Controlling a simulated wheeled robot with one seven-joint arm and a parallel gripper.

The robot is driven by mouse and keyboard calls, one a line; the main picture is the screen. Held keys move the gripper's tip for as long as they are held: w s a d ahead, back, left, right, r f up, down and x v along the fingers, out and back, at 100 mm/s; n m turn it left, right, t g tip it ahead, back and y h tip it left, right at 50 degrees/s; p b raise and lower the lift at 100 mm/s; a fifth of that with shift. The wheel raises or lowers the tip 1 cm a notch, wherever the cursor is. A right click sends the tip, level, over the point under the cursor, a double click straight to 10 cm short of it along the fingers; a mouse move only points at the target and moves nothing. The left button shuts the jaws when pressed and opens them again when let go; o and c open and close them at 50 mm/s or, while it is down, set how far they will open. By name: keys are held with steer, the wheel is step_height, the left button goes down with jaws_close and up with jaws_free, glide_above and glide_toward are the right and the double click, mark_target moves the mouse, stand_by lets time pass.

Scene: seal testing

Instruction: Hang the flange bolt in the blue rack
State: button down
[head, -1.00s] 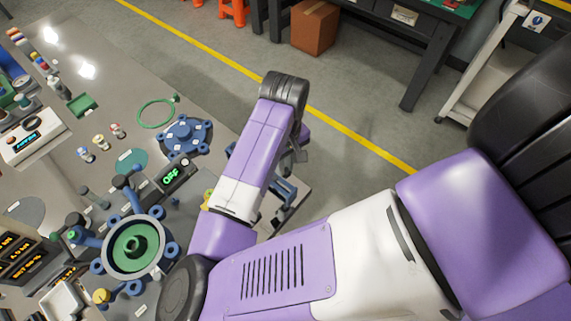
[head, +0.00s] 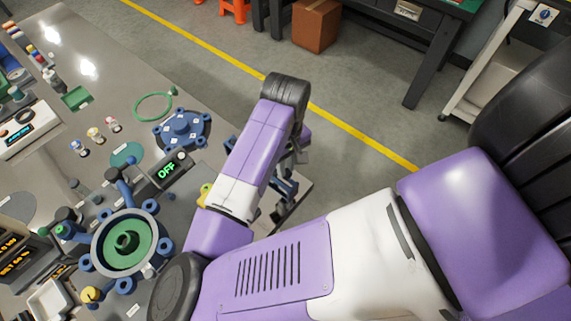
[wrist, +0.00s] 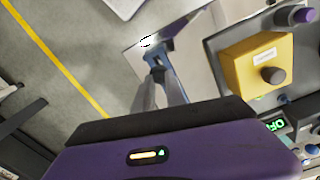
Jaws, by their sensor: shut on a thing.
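In the wrist view my gripper (wrist: 160,92) points at the bench edge with its grey fingers close together. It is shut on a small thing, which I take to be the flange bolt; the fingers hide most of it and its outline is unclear. Blue parts, likely the blue rack (wrist: 154,62), show just past the fingertips; I cannot tell whether the held thing touches them. In the head view, blue rack parts (head: 286,187) show beside my forearm at the bench's near corner.
A yellow block with a dark knob (wrist: 258,62) stands right of the fingers in the wrist view. The bench also holds an "OFF" display (head: 167,170), a round blue housing with a green centre (head: 124,243) and a blue flange cover (head: 182,130).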

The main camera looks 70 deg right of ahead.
steer(key=shift+f, duration=0.15)
steer(key=shift+f+b, duration=0.65)
steer(key=shift+f, duration=0.2)
steer(key=shift+f, duration=0.15)
steer(key=shift+f, duration=0.45)
steer(key=shift+f+b, duration=0.6)
steer(key=shift+f, duration=0.2)
stand_by(1.2)
steer(key=c, duration=1.3)
jaws_free()
steer(key=shift+r, duration=0.15)
